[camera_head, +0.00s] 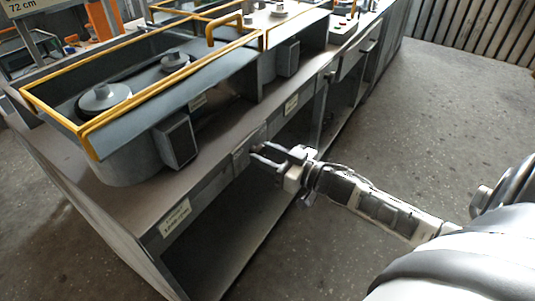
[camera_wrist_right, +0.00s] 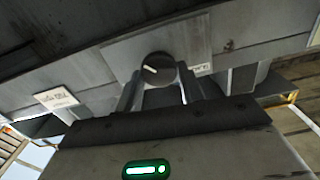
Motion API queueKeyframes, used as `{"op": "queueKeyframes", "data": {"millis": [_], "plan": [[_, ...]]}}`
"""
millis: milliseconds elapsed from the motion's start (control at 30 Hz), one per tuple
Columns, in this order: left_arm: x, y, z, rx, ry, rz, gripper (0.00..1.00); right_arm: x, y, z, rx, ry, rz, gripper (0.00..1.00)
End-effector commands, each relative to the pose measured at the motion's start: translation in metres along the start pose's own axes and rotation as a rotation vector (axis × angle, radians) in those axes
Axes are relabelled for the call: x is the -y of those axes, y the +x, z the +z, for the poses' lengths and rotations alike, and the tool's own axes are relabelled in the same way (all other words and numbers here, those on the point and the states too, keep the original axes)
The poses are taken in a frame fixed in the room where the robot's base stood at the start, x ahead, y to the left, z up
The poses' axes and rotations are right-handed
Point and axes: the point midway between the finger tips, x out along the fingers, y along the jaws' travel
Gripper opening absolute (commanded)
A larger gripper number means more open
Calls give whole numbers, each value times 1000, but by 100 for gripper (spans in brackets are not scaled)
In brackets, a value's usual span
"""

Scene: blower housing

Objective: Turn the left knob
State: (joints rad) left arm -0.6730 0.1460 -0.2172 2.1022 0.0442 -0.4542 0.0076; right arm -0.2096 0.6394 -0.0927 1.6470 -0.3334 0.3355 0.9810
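A round dark knob (camera_wrist_right: 157,69) with a short white mark sits on a grey plate on the bench front in the right wrist view. The mark lies near level, toward the knob's left side. My right gripper (camera_wrist_right: 158,90) is open, with one finger to each side of the knob's lower part; I cannot tell whether they touch it. In the head view the right gripper (camera_head: 258,154) points at the bench's front panel, and the knob cannot be made out clearly there. My left gripper is not in view.
The long grey workbench (camera_head: 130,215) has open space below its front panel. Yellow rails (camera_head: 150,88) surround grey blower housings on top. White labels (camera_head: 175,217) are on the front. Clear concrete floor (camera_head: 430,120) lies to the right.

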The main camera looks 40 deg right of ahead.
Motion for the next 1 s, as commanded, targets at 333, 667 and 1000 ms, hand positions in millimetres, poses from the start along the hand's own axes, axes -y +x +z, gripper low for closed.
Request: {"op": "queueKeyframes", "data": {"millis": [333, 667, 1000], "plan": [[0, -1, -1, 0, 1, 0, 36, 0, 0, 0, 0, -33, 0, 16], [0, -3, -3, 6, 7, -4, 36, 2, 0, -1, -1, -235, 0, 16], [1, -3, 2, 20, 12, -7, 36, 3, 0, 0, -1, -556, 0, 16]]}}
